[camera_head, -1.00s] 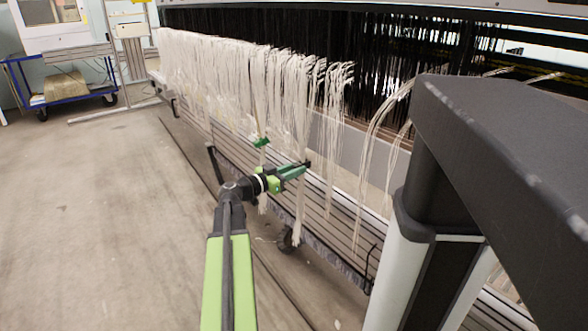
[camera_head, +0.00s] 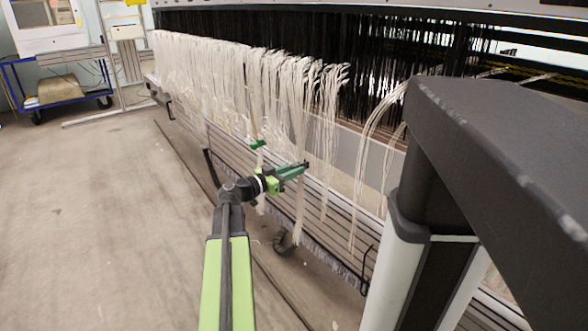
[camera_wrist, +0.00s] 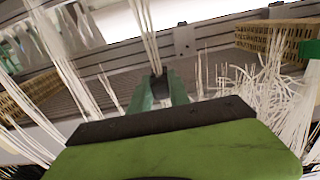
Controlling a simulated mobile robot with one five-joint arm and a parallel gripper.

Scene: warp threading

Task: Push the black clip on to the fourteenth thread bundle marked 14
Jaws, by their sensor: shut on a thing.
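My gripper (camera_head: 302,166) is among the front row of hanging white threads. In the wrist view, my gripper (camera_wrist: 161,88) has its green fingers closed on a small black clip (camera_wrist: 158,84). A white thread bundle (camera_wrist: 147,40) runs down to the clip between the fingertips. I cannot tell whether the clip is around the bundle or only against it. In the head view, a bundle (camera_head: 299,215) hangs below the fingertips. No number 14 is readable.
A green holder (camera_head: 257,145) sits on a bundle to the left. More white threads (camera_head: 200,75) hang behind, before black threads (camera_head: 385,45). A slatted ledge (camera_head: 325,240) runs below. Wicker baskets (camera_wrist: 270,35) show in the wrist view. The floor (camera_head: 100,210) at left is clear.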

